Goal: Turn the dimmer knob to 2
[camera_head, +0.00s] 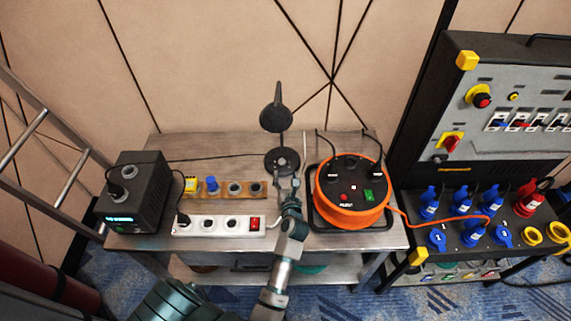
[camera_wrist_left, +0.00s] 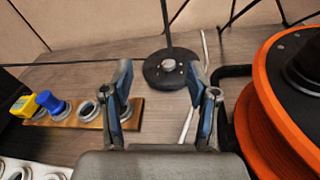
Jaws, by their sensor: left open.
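A black lamp stand has a round base (camera_head: 282,161) on the metal table, with a small pale knob (camera_wrist_left: 168,65) on top near its centre. I take this for the dimmer knob; its marks and setting are too small to read. The base also shows in the left wrist view (camera_wrist_left: 155,79). My left gripper (camera_head: 287,184) is open and empty on the near side of the base. In the left wrist view its fingers (camera_wrist_left: 160,82) stand apart, with the base beyond them, and do not touch the knob. My right gripper is not in view.
An orange cable reel (camera_head: 345,218) stands close on the right. A wooden strip with sockets (camera_head: 222,190) and a white power strip (camera_head: 218,226) lie left. A black box (camera_head: 135,193) stands far left. A black power panel (camera_head: 500,110) is at the right.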

